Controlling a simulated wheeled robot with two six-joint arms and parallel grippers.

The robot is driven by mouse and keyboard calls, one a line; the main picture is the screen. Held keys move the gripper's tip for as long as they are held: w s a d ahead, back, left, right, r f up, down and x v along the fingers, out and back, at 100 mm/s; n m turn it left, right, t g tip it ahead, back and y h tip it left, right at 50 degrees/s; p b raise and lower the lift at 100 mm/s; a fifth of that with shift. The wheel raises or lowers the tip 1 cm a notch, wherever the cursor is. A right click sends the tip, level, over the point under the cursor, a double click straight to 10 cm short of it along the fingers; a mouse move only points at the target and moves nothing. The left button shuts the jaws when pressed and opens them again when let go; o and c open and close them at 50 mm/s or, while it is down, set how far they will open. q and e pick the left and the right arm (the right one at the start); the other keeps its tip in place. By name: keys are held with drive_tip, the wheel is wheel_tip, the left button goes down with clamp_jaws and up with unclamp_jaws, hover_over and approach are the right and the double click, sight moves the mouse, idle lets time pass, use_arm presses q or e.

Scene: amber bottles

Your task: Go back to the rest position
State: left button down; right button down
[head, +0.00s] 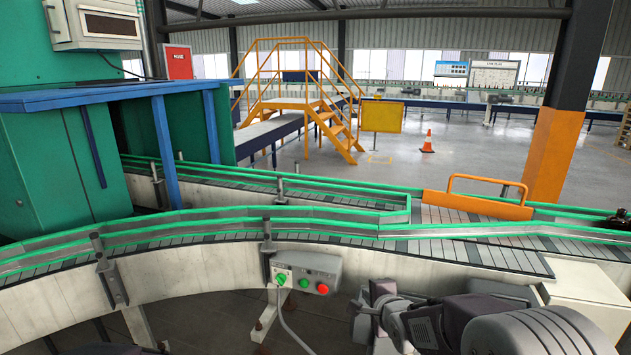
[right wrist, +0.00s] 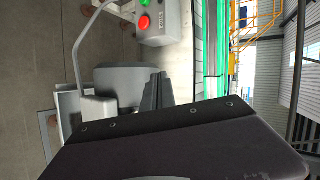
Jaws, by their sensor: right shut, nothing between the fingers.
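My right gripper (head: 368,303) is low in the head view, in front of the conveyor and just right of the control box. Its arm comes in from the lower right. It is shut and empty, apart from the conveyor and the box. In the right wrist view my right gripper (right wrist: 155,92) shows dark and close to the camera, with the control box above it. My left gripper is not in view. Only a small dark part at the bottom left of the head view may be my left arm.
The curved conveyor (head: 480,255) with green rails crosses in front. The control box (head: 305,270) with green and red buttons hangs on its side, with a cable below. An orange guard (head: 480,203) spans the belt. A dark object (head: 619,221) is cut off at the right edge.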

drive_tip(key=s+d+f+n+g, duration=0.1)
drive_tip(key=s+f+n+g, duration=0.2)
drive_tip(key=s, duration=0.6)
drive_tip(key=s+d+f+n+g+h, duration=0.1)
drive_tip(key=s+d+f+n+g, duration=0.1)
drive_tip(key=s+n, duration=0.6)
drive_tip(key=s+d+f+n+g, duration=0.1)
drive_tip(key=s+f+n+g, duration=0.4)
drive_tip(key=s, duration=0.5)
drive_tip(key=shift+d+n+p, duration=0.2)
drive_tip(key=shift+n+p, duration=0.1)
drive_tip(key=shift+p, duration=0.05)
drive_tip(key=shift+s+f, duration=0.1)
